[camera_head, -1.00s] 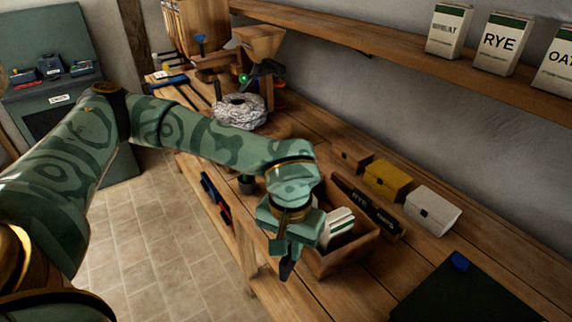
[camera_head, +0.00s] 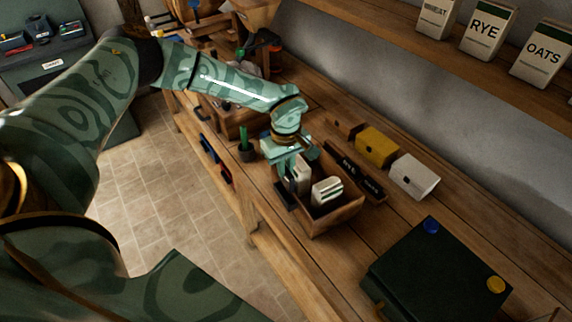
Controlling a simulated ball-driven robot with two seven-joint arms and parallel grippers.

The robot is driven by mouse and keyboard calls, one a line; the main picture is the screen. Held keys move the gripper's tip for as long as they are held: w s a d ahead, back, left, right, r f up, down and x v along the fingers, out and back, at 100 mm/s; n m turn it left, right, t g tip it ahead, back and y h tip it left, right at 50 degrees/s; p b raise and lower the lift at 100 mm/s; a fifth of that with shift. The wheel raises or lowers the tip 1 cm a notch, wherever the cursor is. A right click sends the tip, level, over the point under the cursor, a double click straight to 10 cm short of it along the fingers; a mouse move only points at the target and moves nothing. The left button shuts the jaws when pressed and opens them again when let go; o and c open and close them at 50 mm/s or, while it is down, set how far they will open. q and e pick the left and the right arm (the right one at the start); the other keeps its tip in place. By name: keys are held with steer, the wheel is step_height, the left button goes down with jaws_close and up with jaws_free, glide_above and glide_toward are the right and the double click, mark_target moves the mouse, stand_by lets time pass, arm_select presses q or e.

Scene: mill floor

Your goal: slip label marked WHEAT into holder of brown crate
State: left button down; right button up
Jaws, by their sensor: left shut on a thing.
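The brown crate (camera_head: 345,127) is a small wooden box at the left end of a row on the bench, with a dark spot on its front. My left gripper (camera_head: 288,188) points down at the left side of an open wooden box, well short of the brown crate. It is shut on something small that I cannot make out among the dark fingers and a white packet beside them. A dark rack (camera_head: 354,173) with labels stands behind the box; its lettering is too small to read now. My right gripper is not in view.
The open wooden box (camera_head: 338,217) holds white packets (camera_head: 326,191). A yellow crate (camera_head: 377,146) and a white crate (camera_head: 413,176) stand right of the brown one. A dark green case (camera_head: 440,275) lies nearer right. A green-topped cup (camera_head: 245,150) stands left of my gripper.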

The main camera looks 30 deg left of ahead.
mark_target(286, 179)
arm_select(q)
steer(key=shift+f+b, duration=1.4)
steer(key=shift+f, duration=0.25)
steer(key=shift+f+b, duration=0.5)
steer(key=shift+f, duration=0.7)
steer(key=c, duration=1.4)
jaws_free()
steer(key=shift+o, duration=0.2)
steer(key=shift+r, duration=0.15)
step_height(286, 179, up, 16)
steer(key=p, duration=0.1)
steer(key=shift+p, duration=0.35)
steer(key=shift+d, duration=0.1)
